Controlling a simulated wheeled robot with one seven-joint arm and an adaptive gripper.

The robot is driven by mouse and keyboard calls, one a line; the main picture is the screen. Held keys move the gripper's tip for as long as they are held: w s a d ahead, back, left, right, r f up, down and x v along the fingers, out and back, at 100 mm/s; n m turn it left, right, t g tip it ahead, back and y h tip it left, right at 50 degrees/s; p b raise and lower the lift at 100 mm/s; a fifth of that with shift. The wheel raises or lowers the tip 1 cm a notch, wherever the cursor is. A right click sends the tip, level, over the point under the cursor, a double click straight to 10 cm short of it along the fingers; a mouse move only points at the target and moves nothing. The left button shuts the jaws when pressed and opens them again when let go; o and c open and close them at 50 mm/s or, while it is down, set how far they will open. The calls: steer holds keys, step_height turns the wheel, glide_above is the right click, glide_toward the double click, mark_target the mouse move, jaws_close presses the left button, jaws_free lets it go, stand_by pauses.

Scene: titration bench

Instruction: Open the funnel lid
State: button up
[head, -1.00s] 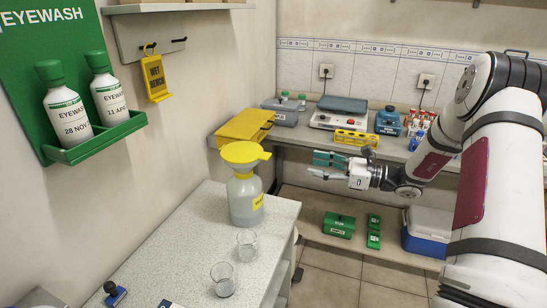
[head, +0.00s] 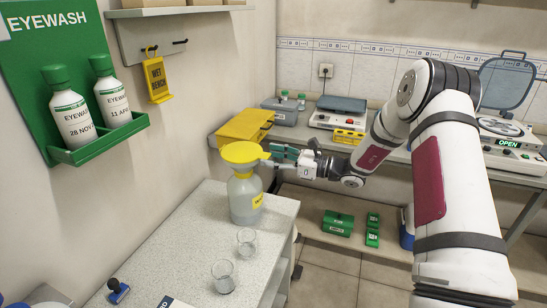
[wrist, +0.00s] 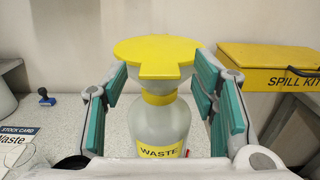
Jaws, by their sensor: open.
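The yellow funnel lid (head: 243,152) lies flat and closed on top of the waste bottle (head: 243,199), which stands at the far end of the speckled bench. In the wrist view, the lid (wrist: 157,50) has a tab pointing toward me, and the bottle (wrist: 160,122) below carries a yellow WASTE label. My gripper (head: 279,158) is open at the right of the lid, roughly at its height. In the wrist view, my gripper's teal finger pads (wrist: 165,97) stand to either side of the bottle's neck and the tab. I cannot tell whether any pad touches it.
Two glass beakers (head: 246,241) (head: 223,275) stand on the bench (head: 170,245) in front of the bottle. A rear counter with a scale (head: 340,112) runs behind my arm.

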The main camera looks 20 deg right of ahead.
jaws_close()
steer(key=shift+r, duration=0.1)
